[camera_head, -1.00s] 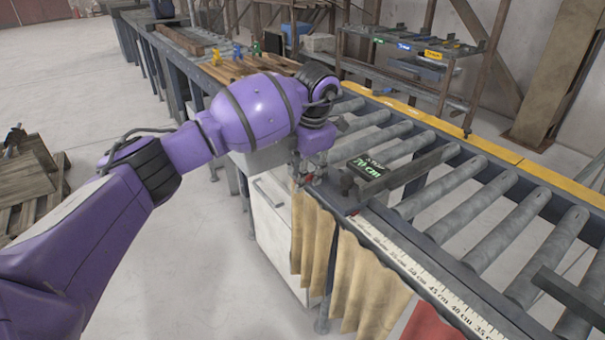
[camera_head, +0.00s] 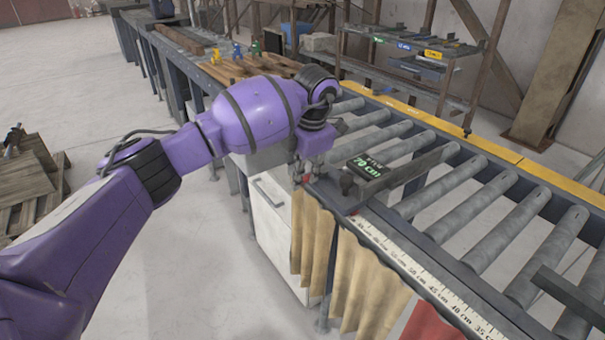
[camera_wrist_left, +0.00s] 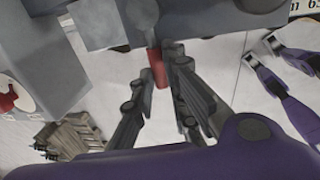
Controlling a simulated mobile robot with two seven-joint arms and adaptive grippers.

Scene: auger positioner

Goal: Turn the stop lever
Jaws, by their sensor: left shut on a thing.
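The stop lever's red grip (camera_wrist_left: 157,68) shows in the left wrist view, hanging below a grey metal body (camera_wrist_left: 105,22). My left gripper (camera_wrist_left: 160,72) is shut on it, one finger on each side near the tips. In the head view my left gripper (camera_head: 306,172) is at the near edge of the roller conveyor, beside the stop carriage, and the lever is mostly hidden by it. The carriage bears a small display (camera_head: 367,167) reading about 70 cm. My right gripper is in neither view.
The roller conveyor (camera_head: 455,205) runs to the lower right, with a centimetre scale (camera_head: 420,275) along its near edge. Tan and red cloth strips (camera_head: 365,290) hang below. A white drawer cabinet (camera_head: 272,225) stands beneath. Boards and coloured clamps (camera_head: 237,52) lie further back.

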